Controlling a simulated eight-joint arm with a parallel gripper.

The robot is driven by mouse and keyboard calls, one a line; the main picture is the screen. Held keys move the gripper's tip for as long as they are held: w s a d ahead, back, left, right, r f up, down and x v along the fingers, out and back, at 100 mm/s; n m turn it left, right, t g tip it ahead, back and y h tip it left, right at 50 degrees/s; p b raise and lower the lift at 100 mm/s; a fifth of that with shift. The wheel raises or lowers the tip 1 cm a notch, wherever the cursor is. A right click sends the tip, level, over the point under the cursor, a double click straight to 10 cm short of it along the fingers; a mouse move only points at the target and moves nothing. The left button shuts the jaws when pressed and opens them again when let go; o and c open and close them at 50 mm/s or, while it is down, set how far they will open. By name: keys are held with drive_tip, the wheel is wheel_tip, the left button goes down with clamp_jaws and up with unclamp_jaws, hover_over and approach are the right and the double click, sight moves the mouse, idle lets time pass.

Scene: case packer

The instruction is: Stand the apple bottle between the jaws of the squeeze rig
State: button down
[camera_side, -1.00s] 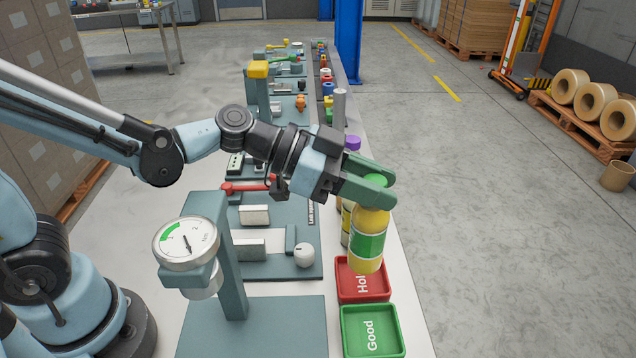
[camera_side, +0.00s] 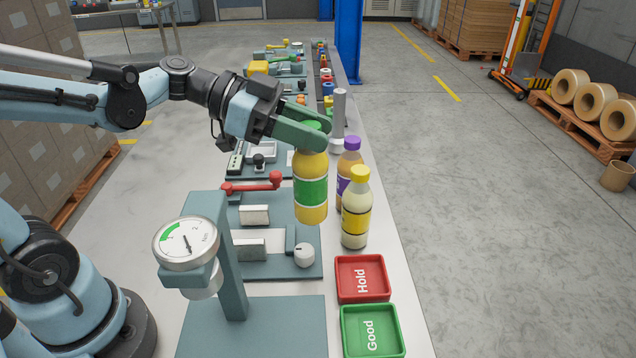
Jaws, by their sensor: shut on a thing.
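The apple bottle (camera_side: 311,205) has a yellow body, a green label and a green cap. My gripper (camera_side: 318,135) is shut on it at the cap and holds it upright, seemingly above the bench. The squeeze rig appears to be the flat base (camera_side: 281,208) with two pale jaw blocks, a far one (camera_side: 254,215) and a near one (camera_side: 249,248), plus a white knob (camera_side: 304,255) and a red lever (camera_side: 252,185). In the picture the bottle is to the right of the jaws, not between them. My fingers partly hide the cap.
A yellow-capped bottle (camera_side: 356,212) and a purple-capped bottle (camera_side: 349,165) stand close on the right. A red Hold tray (camera_side: 384,293) and a green Good tray (camera_side: 397,350) lie nearer. A gauge stand (camera_side: 232,265) rises at the front left.

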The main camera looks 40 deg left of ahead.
drive_tip(key=s+a+r, duration=0.1)
drive_tip(key=s+a, duration=0.5)
drive_tip(key=a, duration=0.4)
wheel_tip(320, 180, down, 10)
idle(0.5)
drive_tip(key=c, duration=0.7)
unclamp_jaws()
drive_tip(key=shift+f, duration=0.1)
drive_tip(key=shift+d, duration=0.1)
drive_tip(key=shift+v, duration=3.8)
drive_tip(key=shift+w, duration=0.1)
